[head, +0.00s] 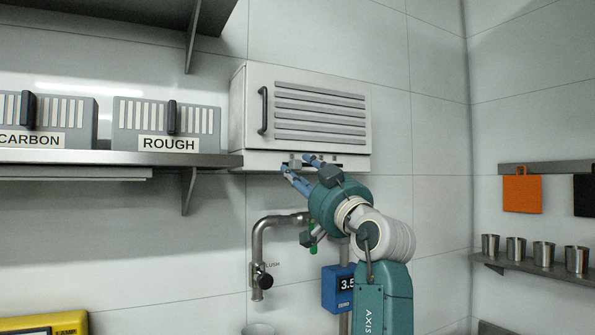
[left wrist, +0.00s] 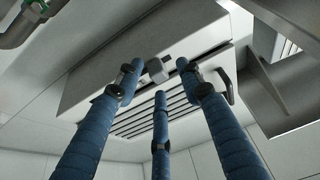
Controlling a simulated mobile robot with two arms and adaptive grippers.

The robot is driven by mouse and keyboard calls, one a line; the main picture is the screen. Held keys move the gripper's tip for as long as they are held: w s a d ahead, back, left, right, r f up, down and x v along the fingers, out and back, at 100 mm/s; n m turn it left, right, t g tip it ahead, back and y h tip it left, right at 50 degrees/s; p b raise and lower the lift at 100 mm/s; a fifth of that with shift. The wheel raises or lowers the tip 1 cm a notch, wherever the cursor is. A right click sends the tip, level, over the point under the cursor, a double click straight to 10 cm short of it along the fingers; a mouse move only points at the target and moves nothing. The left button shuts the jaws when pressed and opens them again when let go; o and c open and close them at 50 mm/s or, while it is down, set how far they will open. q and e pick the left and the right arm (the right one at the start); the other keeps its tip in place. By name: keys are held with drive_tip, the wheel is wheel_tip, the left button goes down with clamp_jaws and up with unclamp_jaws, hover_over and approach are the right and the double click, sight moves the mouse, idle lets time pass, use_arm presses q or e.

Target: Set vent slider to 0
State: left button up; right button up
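The vent unit is a white wall cabinet (head: 236,115) with a louvred door. A dark slot runs along its lower edge, and the vent slider, a small grey block (left wrist: 155,69), sits in it. My left gripper (head: 296,165) reaches up from below to the slot. In the left wrist view, its three blue fingers (left wrist: 157,76) are spread, with the slider block between the two outer fingertips and beyond the middle one. The fingers look open; I cannot tell whether one touches the block. In the head view, the fingers partly hide the slot. My right gripper is not in view.
A shelf with two filter boxes, CARBON (head: 60,122) and ROUGH (head: 190,122), ends just left of the cabinet. A pipe with a black valve (head: 262,278) and a blue display (head: 334,300) are below. Cups (head: 544,253) stand on a right-hand shelf.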

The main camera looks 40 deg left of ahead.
use_arm(q)
drive_tip(key=v, duration=1)
drive_tip(key=shift+s+a, duration=0.2)
drive_tip(key=shift+s, duration=0.1)
drive_tip(key=shift+w, duration=0.1)
